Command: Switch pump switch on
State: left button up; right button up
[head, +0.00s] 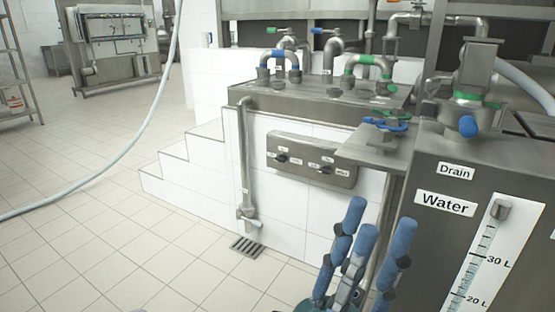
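A grey metal switch panel (305,178) is on the white tiled wall of the step block, in the middle of the head view. It carries two small dark switches, a left one (282,158) and a right one (325,169), with small white labels around them. The labels are too small to read, so I cannot tell which switch is the pump's or how each is set. My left gripper (383,226) is at the bottom, its blue-padded fingers pointing up and spread apart, empty. It appears below and to the right of the panel, apart from it. My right gripper is out of view.
A grey tank with "Drain" (456,172) and "Water" (445,203) labels and a litre scale (484,262) stands at right. A metal ledge with a blue-handled valve (388,125) juts out near the panel's right end. A vertical pipe (245,160) stands left of it.

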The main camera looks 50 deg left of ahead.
aim_at(281, 158)
jog(key=i+u, duration=0.1)
jog(key=u, duration=0.7)
jog(key=i+u, duration=0.15)
jog(key=u, duration=0.65)
jog(key=j+z, duration=0.45)
jog(key=k+j+z, duration=0.1)
jog(key=j+z, duration=0.4)
jog(key=i+j, duration=0.3)
jog(key=i, duration=0.2)
